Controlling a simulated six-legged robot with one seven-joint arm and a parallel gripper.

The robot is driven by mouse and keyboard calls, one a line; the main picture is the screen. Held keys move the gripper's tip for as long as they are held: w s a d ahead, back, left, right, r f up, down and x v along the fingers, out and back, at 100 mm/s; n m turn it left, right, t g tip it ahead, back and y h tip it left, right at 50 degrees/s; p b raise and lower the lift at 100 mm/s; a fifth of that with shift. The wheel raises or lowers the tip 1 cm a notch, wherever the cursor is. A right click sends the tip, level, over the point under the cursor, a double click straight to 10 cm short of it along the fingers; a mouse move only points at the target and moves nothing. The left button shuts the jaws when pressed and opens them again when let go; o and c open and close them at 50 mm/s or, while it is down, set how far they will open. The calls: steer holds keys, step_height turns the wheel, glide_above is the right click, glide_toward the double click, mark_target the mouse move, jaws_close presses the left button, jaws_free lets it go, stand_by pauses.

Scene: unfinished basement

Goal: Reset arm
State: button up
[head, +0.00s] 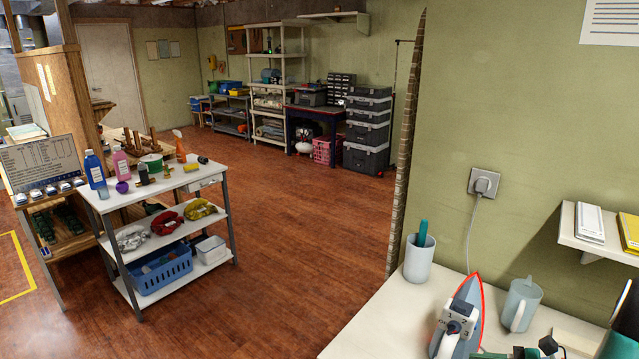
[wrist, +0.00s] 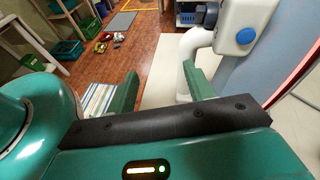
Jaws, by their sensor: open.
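My gripper (wrist: 163,92) is open in the wrist view, its two green fingers apart. The iron (wrist: 240,28) is close by at the upper right of that view, with its white handle just beyond the right finger. I cannot tell whether they touch. In the head view the iron (head: 476,297) stands upright on a white tabletop (head: 392,325), its red-edged soleplate toward the wall. Green parts of my arm (head: 492,355) show at the bottom edge, in front of the iron. The fingertips are not clear there.
A grey cup (head: 419,262) holding a green item and a pale mug (head: 521,304) stand beside the iron. A cord runs to a wall plug (head: 484,183). A wall shelf (head: 590,240) carries books at right. A loaded white cart (head: 135,198) stands left. The middle floor is clear.

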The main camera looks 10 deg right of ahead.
steer(key=s+a+r+n+g+h, duration=0.1)
steer(key=a+r+n+h, duration=0.3)
steer(key=a+n, duration=0.4)
steer(key=s+a+r+n+g+h, duration=0.1)
steer(key=s+a+r+n+h, duration=0.2)
steer(key=a+r+n, duration=0.3)
steer(key=s+a+r+n+g+h, duration=0.1)
steer(key=a+r+n+h, duration=0.3)
steer(key=a+n, duration=0.5)
steer(key=shift+s+a+r+n+h, duration=0.3)
steer(key=shift+s+a+r+n, duration=0.05)
steer(key=shift+s+r+n, duration=0.1)
